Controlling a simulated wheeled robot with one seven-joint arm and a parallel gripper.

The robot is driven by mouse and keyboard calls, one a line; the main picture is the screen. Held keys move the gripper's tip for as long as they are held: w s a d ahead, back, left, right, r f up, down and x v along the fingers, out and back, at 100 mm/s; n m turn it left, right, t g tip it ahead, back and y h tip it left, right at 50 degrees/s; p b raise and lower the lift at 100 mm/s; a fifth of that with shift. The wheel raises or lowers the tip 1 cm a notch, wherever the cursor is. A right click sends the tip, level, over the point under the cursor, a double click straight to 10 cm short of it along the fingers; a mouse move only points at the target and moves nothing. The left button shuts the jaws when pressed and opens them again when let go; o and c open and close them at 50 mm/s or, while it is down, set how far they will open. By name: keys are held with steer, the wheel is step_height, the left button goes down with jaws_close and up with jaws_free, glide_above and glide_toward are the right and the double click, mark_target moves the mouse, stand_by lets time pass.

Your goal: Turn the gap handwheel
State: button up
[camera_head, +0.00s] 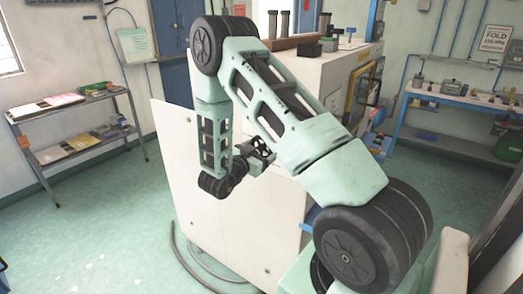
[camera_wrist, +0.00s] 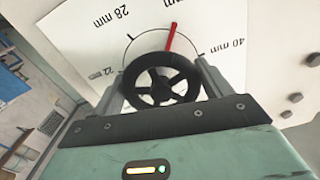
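The handwheel (camera_wrist: 161,71) is a black wheel with a thick rim and spokes, close in front of the wrist camera. Behind it is a white dial plate (camera_wrist: 215,38) with marks for 22 mm, 28 mm and 40 mm and a further mm label partly cut off at the top. A red pointer (camera_wrist: 171,37) points up, between the 28 mm and 40 mm marks. My gripper (camera_wrist: 160,82) has one finger on each side of the wheel, close to the rim. Whether the fingers press on it I cannot tell. In the head view my gripper (camera_head: 262,152) is small, beside the machine's pale panel (camera_head: 215,205).
The machine (camera_head: 330,75) stands behind my arm with rollers and small parts on top. Shelves (camera_head: 75,120) stand at the left wall and a blue workbench (camera_head: 460,97) at the right. Cables (camera_head: 190,260) lie on the floor by the panel. The green floor at left is clear.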

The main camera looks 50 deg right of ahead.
steer(key=n+p, duration=0.1)
steer(key=n, duration=0.4)
steer(key=shift+s+r+n, duration=0.1)
steer(key=shift+s+n, duration=0.05)
steer(key=shift+n, duration=0.25)
steer(key=n+p, duration=0.1)
steer(key=n, duration=0.3)
steer(key=shift+s+n+p, duration=0.1)
steer(key=shift+n+p, duration=0.2)
steer(key=shift+p, duration=0.05)
stand_by(0.4)
steer(key=o, duration=1)
steer(key=shift+a, duration=0.1)
steer(key=s+a+b, duration=0.1)
steer(key=a+b, duration=0.5)
steer(key=a, duration=1.1)
steer(key=shift+s+a, duration=0.15)
steer(key=shift+s, duration=0.05)
